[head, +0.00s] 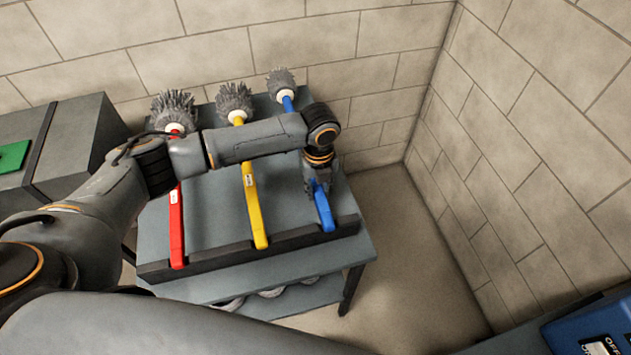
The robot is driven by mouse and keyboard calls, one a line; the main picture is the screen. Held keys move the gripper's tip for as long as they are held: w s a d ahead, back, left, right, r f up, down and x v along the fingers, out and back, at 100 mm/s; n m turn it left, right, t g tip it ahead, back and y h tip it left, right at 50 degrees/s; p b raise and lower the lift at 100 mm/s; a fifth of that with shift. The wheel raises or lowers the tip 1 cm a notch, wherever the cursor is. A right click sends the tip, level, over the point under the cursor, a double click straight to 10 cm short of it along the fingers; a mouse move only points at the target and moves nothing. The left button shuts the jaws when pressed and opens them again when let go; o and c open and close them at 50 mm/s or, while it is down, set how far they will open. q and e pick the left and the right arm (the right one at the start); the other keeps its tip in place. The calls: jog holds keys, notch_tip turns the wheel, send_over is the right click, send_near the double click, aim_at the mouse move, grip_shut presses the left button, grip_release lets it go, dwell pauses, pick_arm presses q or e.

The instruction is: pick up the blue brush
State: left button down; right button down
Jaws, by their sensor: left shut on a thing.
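The blue brush (324,212) lies on the grey table at the right of three brushes. Its round grey bristle head (281,80) is at the far end, and its lower handle end rests at the dark front rail. My left gripper (319,190) is over the blue handle from above and shut on it. The fingers and forearm hide the middle of the brush. My right gripper is not in view.
A yellow brush (254,207) and a red brush (176,228) lie to the left on the table (212,205). A dark rail (215,256) runs along its front. Grey box (80,140) at left, block wall (530,130) at right, blue case (590,325) at lower right.

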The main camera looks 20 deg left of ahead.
pick_arm(q)
jog(key=shift+r+b, duration=0.3)
jog(key=shift+r, duration=0.15)
jog(key=r, duration=0.2)
jog(key=b, duration=0.1)
jog(key=shift+s+d+r, duration=0.1)
jog(key=shift+s+r, duration=0.15)
jog(key=shift+r, duration=0.15)
jog(key=s+d+r+p, duration=0.3)
jog(key=s+r, duration=1)
jog(key=r, duration=0.1)
jog(key=shift+r+p, duration=0.15)
jog(key=shift+p, duration=0.15)
